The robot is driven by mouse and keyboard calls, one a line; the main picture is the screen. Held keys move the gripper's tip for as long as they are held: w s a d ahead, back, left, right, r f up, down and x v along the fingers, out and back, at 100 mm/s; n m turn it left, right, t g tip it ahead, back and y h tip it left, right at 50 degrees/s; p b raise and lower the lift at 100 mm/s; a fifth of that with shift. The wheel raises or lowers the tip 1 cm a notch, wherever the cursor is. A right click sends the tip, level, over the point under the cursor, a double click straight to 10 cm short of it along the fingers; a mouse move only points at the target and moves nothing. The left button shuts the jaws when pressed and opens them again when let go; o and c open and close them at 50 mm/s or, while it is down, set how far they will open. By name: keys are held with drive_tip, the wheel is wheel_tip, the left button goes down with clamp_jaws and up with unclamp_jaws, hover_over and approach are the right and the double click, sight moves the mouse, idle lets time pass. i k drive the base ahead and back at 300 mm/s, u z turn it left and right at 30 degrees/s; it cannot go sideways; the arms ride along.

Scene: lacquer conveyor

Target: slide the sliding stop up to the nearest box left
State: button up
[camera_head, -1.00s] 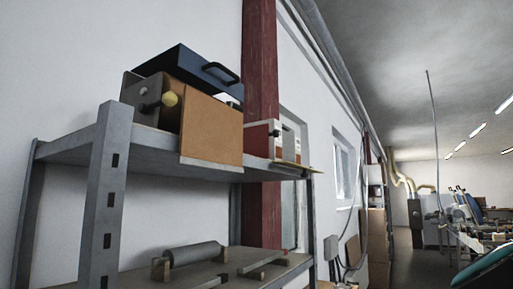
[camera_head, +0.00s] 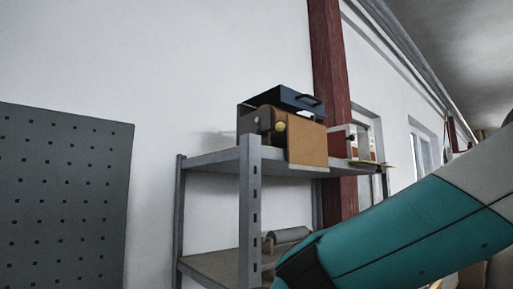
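Neither the sliding stop nor the boxes of the conveyor can be made out in the head view. My gripper does not show. A teal and light grey link of my own arm crosses the lower right of the picture and hides part of the shelf behind it.
A grey metal shelf unit (camera_head: 250,210) stands against the white wall. On its top are a dark blue case (camera_head: 285,97) and a brown board (camera_head: 307,145). A roller (camera_head: 290,235) lies on the lower shelf. A perforated grey panel (camera_head: 65,195) is at the left. A red column (camera_head: 330,60) rises behind.

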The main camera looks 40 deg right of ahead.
sight(338, 147)
drive_tip(key=u, duration=0.85)
drive_tip(key=k, duration=1.05)
drive_tip(key=z, duration=1.85)
drive_tip(key=i, duration=0.5)
